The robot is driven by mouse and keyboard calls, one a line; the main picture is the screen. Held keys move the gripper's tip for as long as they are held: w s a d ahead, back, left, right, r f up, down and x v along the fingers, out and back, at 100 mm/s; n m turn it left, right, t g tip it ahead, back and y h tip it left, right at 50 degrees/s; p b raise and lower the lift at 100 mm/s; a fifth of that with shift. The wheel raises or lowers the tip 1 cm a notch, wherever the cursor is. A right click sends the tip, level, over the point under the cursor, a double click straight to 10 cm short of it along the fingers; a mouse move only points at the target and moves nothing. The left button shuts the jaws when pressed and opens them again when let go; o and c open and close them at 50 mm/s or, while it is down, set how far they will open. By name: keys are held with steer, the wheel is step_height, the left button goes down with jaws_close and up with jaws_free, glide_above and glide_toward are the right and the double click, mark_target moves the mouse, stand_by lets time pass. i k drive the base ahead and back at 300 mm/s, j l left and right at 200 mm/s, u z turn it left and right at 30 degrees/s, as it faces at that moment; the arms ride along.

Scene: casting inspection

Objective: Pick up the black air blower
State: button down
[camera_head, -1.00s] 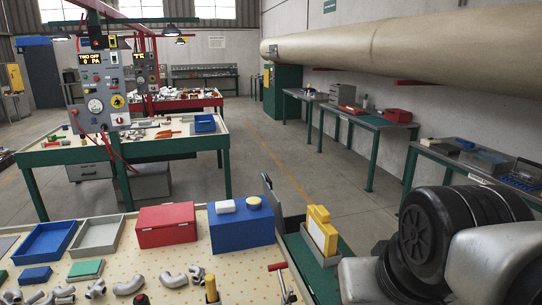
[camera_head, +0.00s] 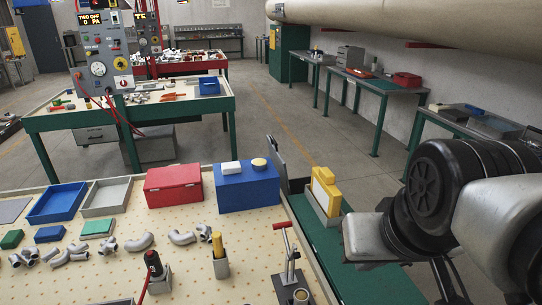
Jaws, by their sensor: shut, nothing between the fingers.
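A small black upright tool with a red part (camera_head: 153,263), which looks like the black air blower, stands in a grey holder (camera_head: 161,282) on the near pegboard table. A red line runs down beside it. My arm shows at the right edge, with large black round joints and grey links. It is well to the right of the black tool, over the green bench side. I cannot make out my gripper's fingertips in this view.
The near table (camera_head: 245,262) also bears a yellow-handled tool (camera_head: 218,246) in a holder, a red-handled clamp (camera_head: 288,258), grey pipe castings (camera_head: 181,237), a red box (camera_head: 173,187), a blue box (camera_head: 246,190) and trays. A yellow block (camera_head: 325,190) stands right of it.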

mark_target(151, 259)
steer(key=k+j+u, duration=0.15)
steer(key=u, duration=0.2)
steer(key=k+j+u, duration=0.1)
steer(key=j+u, duration=0.25)
steer(key=k+j+u, duration=0.1)
steer(key=u, duration=0.25)
steer(key=j+z, duration=0.1)
steer(key=z, duration=1.1)
steer(key=l+u, duration=0.2)
steer(key=k+l, duration=0.05)
steer(key=l, duration=0.05)
